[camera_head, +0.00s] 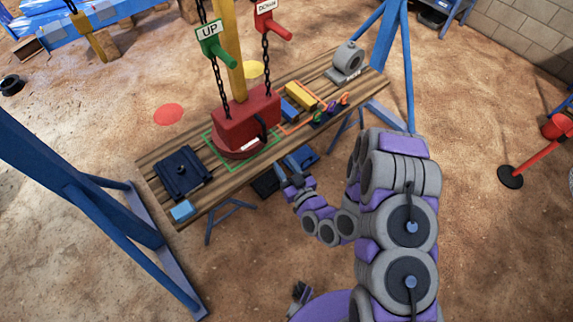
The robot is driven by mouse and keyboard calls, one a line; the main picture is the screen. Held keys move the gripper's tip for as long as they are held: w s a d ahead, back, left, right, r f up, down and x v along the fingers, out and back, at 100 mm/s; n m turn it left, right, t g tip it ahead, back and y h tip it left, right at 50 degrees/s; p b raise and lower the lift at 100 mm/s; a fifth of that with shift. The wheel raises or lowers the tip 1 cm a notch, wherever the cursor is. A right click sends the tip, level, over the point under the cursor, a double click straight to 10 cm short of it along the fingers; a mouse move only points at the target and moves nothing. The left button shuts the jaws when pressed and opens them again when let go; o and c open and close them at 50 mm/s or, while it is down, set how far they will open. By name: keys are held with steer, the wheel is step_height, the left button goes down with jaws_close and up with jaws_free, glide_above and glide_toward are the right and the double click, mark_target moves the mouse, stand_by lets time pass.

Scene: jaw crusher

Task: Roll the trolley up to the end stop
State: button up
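I cannot make out a trolley or an end stop in this view. A red block (247,122) stands on the wooden bench, by a green outlined square, with a yellow upright piece (233,50) above it. Dark chains hang down beside it. A green "UP" handle (214,40) and a red "DOWN" handle (270,18) hang on chains at the top. My gripper (290,170) is at the near edge of the bench, just right of and below the red block. Its fingers are small and dark, and I see nothing held in them.
The wooden bench (205,203) carries a dark blue plate (182,173), a grey ring-shaped part (348,60) and small coloured parts. Blue frame legs stand at left (85,195) and upper right (391,50). A red barrier post (535,147) is at right. Sandy ground is open at lower right.

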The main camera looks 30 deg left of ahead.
steer(key=shift+s+d+r+p, duration=0.1)
steer(key=shift+s+d+p, duration=0.25)
steer(key=shift+d, duration=0.1)
steer(key=shift+w, duration=0.15)
stand_by(0.3)
